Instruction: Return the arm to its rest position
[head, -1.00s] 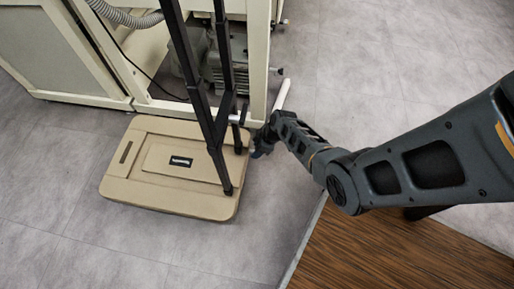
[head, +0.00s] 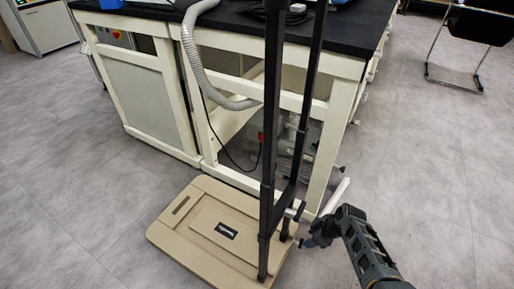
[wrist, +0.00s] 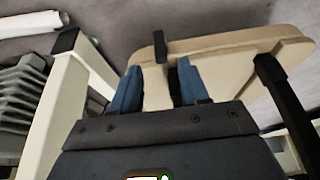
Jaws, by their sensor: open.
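My gripper (head: 308,243) is low, by the right edge of the beige platform (head: 171,222) of a cart, near the foot of its black upright frame (head: 268,150). In the wrist view my gripper's two blue fingers (wrist: 158,78) are apart, with a gap between them. A small black post (wrist: 160,46) shows just beyond that gap, in front of the beige platform (wrist: 235,44). I cannot tell whether the fingers touch it. My dark arm (head: 366,250) reaches in from the lower right.
A cream bench frame (head: 338,130) with a black top (head: 345,48) stands behind the cart. A pump (head: 292,150) sits under it. A white tube (head: 337,195) sticks out beside my gripper. A black chair (head: 478,28) is at the far right. The grey floor to the right is clear.

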